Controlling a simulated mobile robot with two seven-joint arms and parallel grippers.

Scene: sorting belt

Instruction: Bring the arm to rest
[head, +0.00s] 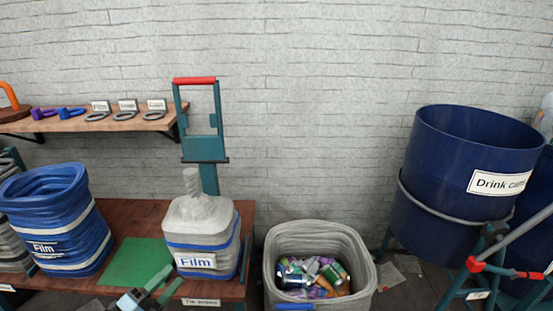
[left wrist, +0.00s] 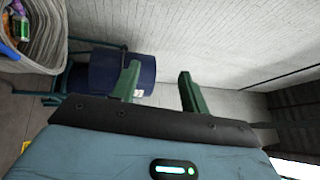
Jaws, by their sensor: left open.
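My left gripper (head: 158,288) shows at the bottom edge of the head view, in front of the table and just below the green mat (head: 137,262). Its green fingers stand apart with nothing between them, as the left wrist view (left wrist: 158,85) also shows. Most of the left arm is out of the picture. My right gripper is in neither view.
A tied grey sack labelled Film (head: 202,220) and an open blue sack (head: 50,215) stand on the table. A grey bin (head: 283,240) holds crushed cans. A blue Drink cans drum (head: 450,160) stands at right. A wall shelf (head: 75,124) holds rings.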

